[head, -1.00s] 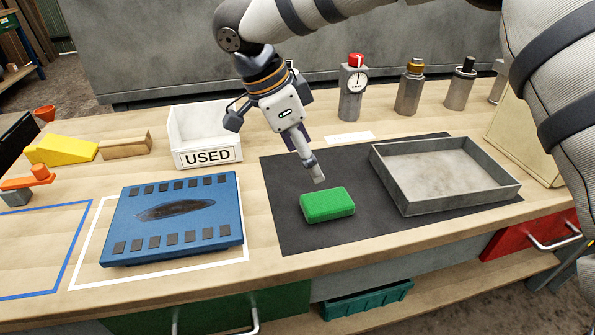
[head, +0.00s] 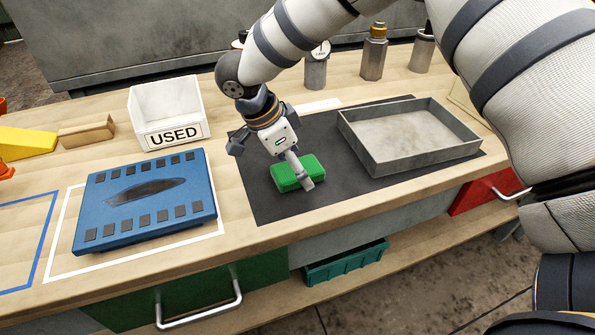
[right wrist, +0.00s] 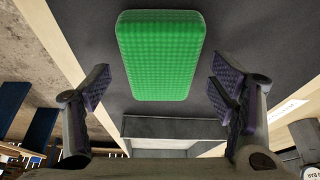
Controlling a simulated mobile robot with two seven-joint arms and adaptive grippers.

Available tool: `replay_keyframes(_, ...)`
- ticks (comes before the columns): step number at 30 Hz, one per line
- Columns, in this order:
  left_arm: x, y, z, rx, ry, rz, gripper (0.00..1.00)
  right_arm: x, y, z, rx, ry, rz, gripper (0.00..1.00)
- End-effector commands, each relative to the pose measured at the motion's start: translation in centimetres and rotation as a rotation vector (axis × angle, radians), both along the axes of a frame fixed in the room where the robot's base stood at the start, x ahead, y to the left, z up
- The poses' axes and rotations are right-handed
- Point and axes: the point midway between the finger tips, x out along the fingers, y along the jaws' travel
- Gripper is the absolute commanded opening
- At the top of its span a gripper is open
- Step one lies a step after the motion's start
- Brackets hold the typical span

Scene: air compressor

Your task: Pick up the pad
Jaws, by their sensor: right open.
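A green pad (head: 292,175) lies on the black mat (head: 262,204), left of the grey tray. My right gripper (head: 305,183) is over the pad in the head view and hides part of its near side. In the right wrist view the whole pad (right wrist: 160,55) shows ahead, between and beyond the two fingers of my right gripper (right wrist: 162,92). The fingers are spread wide with nothing between them, and they do not appear to touch the pad. My left gripper is in neither view.
A shallow grey metal tray (head: 368,162) stands on the mat to the right. A white bin marked USED (head: 168,112) and a blue panel (head: 160,217) are to the left. Metal canisters (head: 374,52) stand at the back. The bench's front edge is close to the pad.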

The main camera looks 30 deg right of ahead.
Motion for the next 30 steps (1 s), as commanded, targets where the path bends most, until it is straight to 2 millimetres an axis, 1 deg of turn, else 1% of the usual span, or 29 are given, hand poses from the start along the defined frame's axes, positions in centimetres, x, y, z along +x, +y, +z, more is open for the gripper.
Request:
replay_keyframes(21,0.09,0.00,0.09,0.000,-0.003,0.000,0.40,0.00,0.02,-0.47,0.000,0.001,-0.001,0.78)
replay_keyframes(23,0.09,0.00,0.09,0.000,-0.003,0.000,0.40,0.00,0.02,-0.47,0.000,0.001,-0.001,0.64)
replay_keyframes(24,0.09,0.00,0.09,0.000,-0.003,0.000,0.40,0.00,0.02,-0.47,0.000,0.001,-0.001,0.55)
replay_keyframes(27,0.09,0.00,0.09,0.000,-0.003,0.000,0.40,-0.01,0.02,-0.47,0.000,0.001,0.000,0.35)
replay_keyframes(30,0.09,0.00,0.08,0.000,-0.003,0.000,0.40,-0.01,0.02,-0.48,0.000,0.001,0.000,0.34)
